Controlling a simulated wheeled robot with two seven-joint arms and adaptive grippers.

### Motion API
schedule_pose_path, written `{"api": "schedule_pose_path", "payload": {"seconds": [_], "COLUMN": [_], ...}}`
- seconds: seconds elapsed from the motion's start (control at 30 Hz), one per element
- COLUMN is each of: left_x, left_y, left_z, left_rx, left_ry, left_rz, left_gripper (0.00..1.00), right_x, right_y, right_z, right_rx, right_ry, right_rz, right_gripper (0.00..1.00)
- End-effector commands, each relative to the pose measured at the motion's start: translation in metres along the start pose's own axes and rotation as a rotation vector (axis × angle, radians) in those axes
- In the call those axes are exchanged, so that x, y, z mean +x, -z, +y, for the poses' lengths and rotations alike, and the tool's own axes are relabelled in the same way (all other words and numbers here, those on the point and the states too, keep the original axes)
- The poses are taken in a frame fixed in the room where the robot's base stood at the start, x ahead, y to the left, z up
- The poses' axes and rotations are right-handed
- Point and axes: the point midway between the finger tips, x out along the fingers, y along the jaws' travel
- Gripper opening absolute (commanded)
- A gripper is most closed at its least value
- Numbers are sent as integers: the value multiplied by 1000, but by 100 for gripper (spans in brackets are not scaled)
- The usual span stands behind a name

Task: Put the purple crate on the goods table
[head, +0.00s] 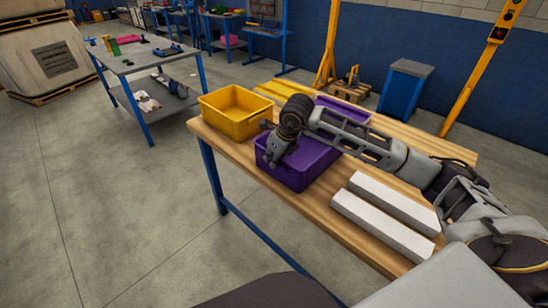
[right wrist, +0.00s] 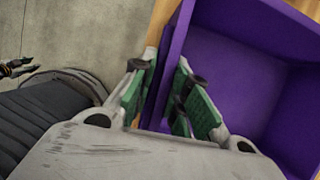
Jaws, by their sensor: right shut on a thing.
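The purple crate (head: 318,163) stands on the wooden-topped table (head: 262,195), near its front left edge. It is open at the top, and its inside looks empty where it shows. My right gripper (head: 276,154) reaches down over the crate's left wall. In the right wrist view my right gripper (right wrist: 163,100) has a green-padded finger on each side of the purple wall (right wrist: 178,50) and is shut on it. My right arm hides part of the crate in the head view. My left gripper is not seen in the head view. No label shows which table is the goods table.
A yellow crate (head: 236,112) stands close to the left of the purple crate. Another purple rim (head: 340,107) shows behind my arm. Two white bars (head: 385,215) lie to the right. A grey table (head: 150,58) with small items stands at the back left, with clear floor between.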

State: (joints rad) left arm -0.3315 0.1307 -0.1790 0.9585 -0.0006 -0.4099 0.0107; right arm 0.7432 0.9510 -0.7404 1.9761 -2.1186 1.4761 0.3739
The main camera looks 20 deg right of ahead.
Motion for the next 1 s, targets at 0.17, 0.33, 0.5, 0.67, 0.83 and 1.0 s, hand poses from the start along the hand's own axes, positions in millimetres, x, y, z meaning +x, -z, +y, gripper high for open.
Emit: {"api": "schedule_pose_path", "payload": {"seconds": [0.17,0.33,0.5,0.67,0.83,1.0], "left_x": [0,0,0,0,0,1], "left_y": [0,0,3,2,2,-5], "left_z": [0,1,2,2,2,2], "left_rx": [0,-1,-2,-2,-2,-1], "left_ry": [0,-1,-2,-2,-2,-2], "left_rz": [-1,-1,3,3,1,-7], "left_gripper": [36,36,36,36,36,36], "right_x": [-1,0,0,0,0,-7], "right_y": [-1,0,0,0,0,-1], "right_z": [-1,0,0,0,0,-1], "right_rx": [0,0,0,1,1,1], "right_ry": [2,1,1,1,1,2], "right_rz": [-3,0,0,0,0,-1], "right_gripper": [0,24,38,38,38,38]}}
